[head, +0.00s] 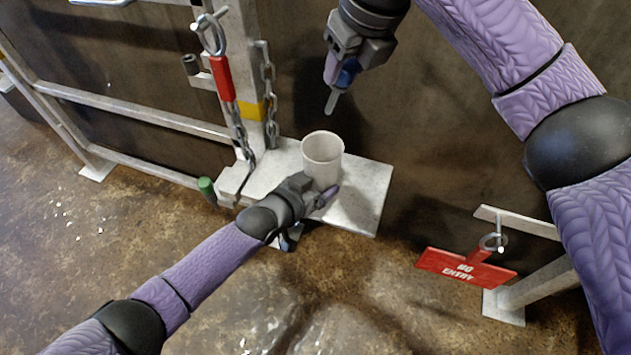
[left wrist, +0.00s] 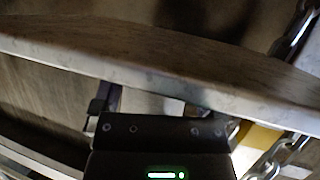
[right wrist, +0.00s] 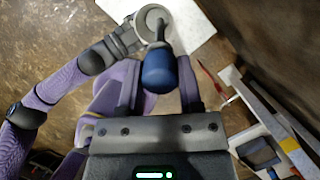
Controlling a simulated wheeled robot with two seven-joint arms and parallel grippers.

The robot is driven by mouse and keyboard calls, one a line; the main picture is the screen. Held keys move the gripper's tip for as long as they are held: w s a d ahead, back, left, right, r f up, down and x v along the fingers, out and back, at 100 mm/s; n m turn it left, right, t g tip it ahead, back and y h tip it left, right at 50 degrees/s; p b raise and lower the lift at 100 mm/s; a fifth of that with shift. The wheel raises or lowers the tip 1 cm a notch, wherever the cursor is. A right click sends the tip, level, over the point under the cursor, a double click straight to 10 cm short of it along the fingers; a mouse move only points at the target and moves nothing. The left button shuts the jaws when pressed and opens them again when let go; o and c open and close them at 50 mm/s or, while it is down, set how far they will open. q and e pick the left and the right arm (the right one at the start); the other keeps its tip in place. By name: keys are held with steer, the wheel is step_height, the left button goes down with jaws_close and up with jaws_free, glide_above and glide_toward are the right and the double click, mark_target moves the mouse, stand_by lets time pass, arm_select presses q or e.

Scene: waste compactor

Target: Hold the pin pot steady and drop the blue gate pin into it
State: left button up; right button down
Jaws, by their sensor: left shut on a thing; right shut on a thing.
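The pin pot (head: 322,170) is a pale, open-topped cup standing upright on a light grey shelf (head: 365,200). My left gripper (head: 318,190) is shut on the pin pot low on its near side. The pot's rim also shows in the right wrist view (right wrist: 143,22). My right gripper (head: 341,72) is shut on the blue gate pin (head: 347,74) and holds it above the pot. The pin's metal shank (head: 331,102) points down, its tip apart from the pot's rim. The blue handle (right wrist: 160,72) lies between the right fingers. I cannot make out the pot in the left wrist view.
A post with chains (head: 268,95) and a red-sleeved pin (head: 222,78) stands left of the pot. A green-capped peg (head: 207,187) is by the shelf's left end. A red NO ENTRY sign (head: 466,267) hangs at lower right. A dark panel stands behind the shelf.

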step_height(320, 180, down, 6)
steer(key=shift+c, duration=0.9)
jaws_free()
steer(key=v, duration=1.2)
steer(key=shift+a, duration=0.1)
